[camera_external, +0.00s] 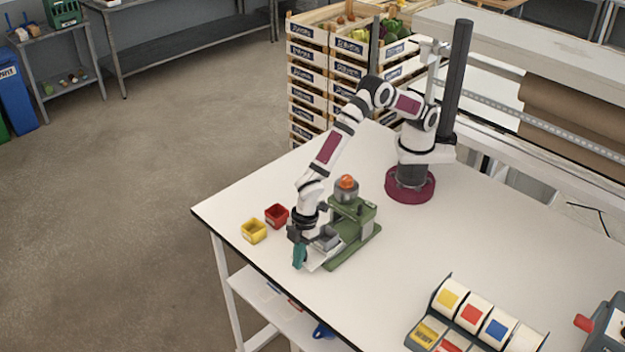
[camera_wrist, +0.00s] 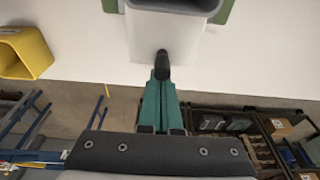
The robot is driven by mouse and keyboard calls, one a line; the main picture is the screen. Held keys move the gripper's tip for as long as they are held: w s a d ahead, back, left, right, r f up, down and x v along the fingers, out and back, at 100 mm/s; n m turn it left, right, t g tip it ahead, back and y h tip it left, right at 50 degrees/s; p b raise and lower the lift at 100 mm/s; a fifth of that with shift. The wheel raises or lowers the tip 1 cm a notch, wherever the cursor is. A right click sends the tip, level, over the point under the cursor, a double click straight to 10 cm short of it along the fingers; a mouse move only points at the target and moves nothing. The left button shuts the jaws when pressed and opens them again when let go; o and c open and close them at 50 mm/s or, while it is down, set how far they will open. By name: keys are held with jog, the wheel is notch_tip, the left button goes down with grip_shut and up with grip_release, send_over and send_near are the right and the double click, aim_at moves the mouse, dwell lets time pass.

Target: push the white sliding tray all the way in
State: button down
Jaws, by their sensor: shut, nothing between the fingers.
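The white sliding tray (camera_external: 314,263) sticks out of the front of a green machine (camera_external: 350,240) on the table. A grey bin (camera_external: 327,239) sits on the tray. In the wrist view, the tray (camera_wrist: 188,45) lies ahead of my gripper, with a black knob (camera_wrist: 161,64) at its near edge. My gripper (camera_external: 299,258) has teal fingers pointing down at the tray's outer end. In the wrist view, the shut fingers (camera_wrist: 160,92) line up with the knob and hold nothing. I cannot tell whether they touch it.
A red bin (camera_external: 277,215) and a yellow bin (camera_external: 254,231) stand left of the machine. The table's front edge (camera_external: 262,274) is close to my gripper. A label dispenser (camera_external: 478,318) stands at the lower right; the table between is clear.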

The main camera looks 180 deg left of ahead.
aim_at(312, 254)
jog(key=shift+s+a, duration=0.1)
dwell(0.3)
jog(key=shift+s+a, duration=0.9)
jog(key=shift+s, duration=0.05)
jog(key=shift+a, duration=0.1)
jog(key=shift+s+a, duration=1)
jog(key=shift+s, duration=0.05)
dwell(0.7)
